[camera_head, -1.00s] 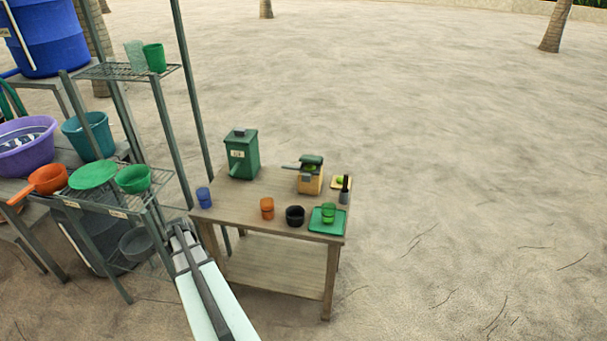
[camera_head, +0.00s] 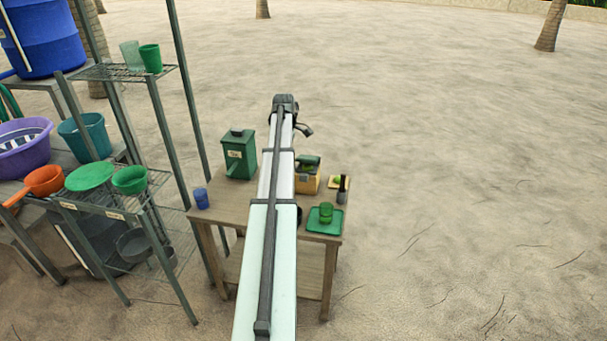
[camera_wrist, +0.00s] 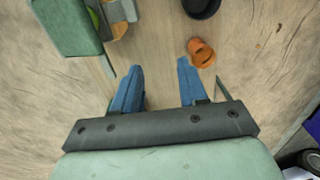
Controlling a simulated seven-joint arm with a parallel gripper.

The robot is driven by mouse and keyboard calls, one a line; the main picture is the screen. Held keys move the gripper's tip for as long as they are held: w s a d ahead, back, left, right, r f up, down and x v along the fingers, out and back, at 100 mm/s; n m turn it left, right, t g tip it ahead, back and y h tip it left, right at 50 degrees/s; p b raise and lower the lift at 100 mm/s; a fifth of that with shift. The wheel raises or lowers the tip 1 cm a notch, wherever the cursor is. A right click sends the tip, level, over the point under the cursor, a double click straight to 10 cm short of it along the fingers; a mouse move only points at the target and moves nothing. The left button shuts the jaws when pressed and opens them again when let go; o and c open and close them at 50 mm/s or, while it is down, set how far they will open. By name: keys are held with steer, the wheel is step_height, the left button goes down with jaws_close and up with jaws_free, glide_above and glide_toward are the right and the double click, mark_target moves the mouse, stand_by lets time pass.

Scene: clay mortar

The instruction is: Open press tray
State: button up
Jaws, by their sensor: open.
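A press with a tan body and green top (camera_head: 307,172) stands on the table, partly hidden behind my arm in the head view. Its green top (camera_wrist: 68,24) is at the upper left of the wrist view, with tan parts and something lime green beside it. A thin bar (camera_wrist: 106,66) projects from it close to my left finger. My gripper (camera_wrist: 160,70) is open, its two blue fingers apart with bare wood showing between them. In the head view, the arm's dark end rises above the table, and the fingers are not clear. I cannot make out the tray itself.
An orange cup (camera_wrist: 201,52) lies just beyond the right finger, and a black bowl (camera_wrist: 200,6) is behind it. A green box (camera_head: 238,155), a blue cup (camera_head: 201,198) and a green tray (camera_head: 325,225) with a cup are on the table. A shelf rack stands left.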

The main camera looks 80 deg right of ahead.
step_height(320, 180, up, 5)
glide_above(303, 175)
step_height(303, 175, down, 14)
steer(key=shift+d+r, duration=0.1)
steer(key=shift+r, duration=0.05)
steer(key=shift+c, duration=0.3)
jaws_close()
stand_by(0.3)
